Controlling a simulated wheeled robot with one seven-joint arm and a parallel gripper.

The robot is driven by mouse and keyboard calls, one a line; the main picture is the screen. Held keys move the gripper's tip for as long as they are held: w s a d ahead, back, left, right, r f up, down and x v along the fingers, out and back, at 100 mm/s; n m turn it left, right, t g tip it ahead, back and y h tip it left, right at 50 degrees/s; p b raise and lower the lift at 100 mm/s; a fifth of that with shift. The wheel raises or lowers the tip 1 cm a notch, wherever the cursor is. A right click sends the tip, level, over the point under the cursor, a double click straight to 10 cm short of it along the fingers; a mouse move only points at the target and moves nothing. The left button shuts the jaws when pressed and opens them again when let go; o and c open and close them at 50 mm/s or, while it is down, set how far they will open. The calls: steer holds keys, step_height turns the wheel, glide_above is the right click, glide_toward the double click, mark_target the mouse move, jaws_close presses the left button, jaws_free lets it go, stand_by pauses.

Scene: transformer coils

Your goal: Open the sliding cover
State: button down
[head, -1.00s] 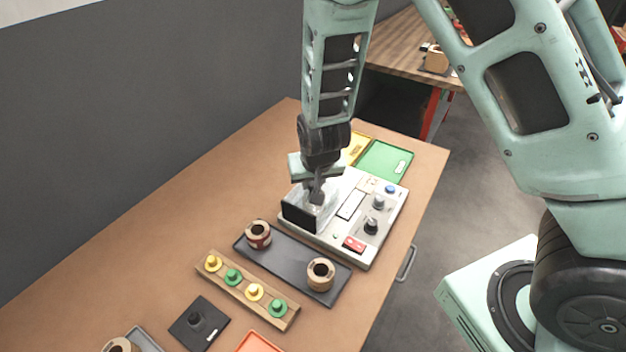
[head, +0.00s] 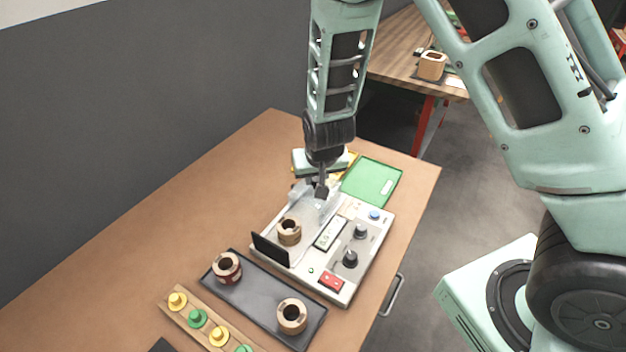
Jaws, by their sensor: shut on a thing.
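The test device (head: 372,249), a pale box with knobs and a red switch, stands on the brown table. Its clear sliding cover (head: 312,207) lies over the far left part, slid back from the upright black end panel (head: 270,250). A brown coil (head: 289,231) stands in the bay between the panel and the cover. My gripper (head: 321,193) points down and is shut on the cover at its top. The fingertips are small and partly hidden, so the exact grip is hard to see.
A dark tray (head: 260,296) with two coils (head: 227,267) lies in front of the device. A wooden peg strip (head: 187,317) is beyond it at lower left. Green (head: 372,182) and yellow trays lie behind the device. The table's left side is clear.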

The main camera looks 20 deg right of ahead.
steer(key=shift+w+d, duration=0.1)
steer(key=shift+d, duration=0.1)
steer(key=c, duration=1.2)
jaws_free()
steer(key=shift+c, duration=0.2)
steer(key=p+v, duration=0.4)
steer(key=v, duration=1.3)
steer(key=shift+r+p, duration=0.2)
steer(key=shift+p, duration=0.15)
steer(key=shift+a, duration=0.15)
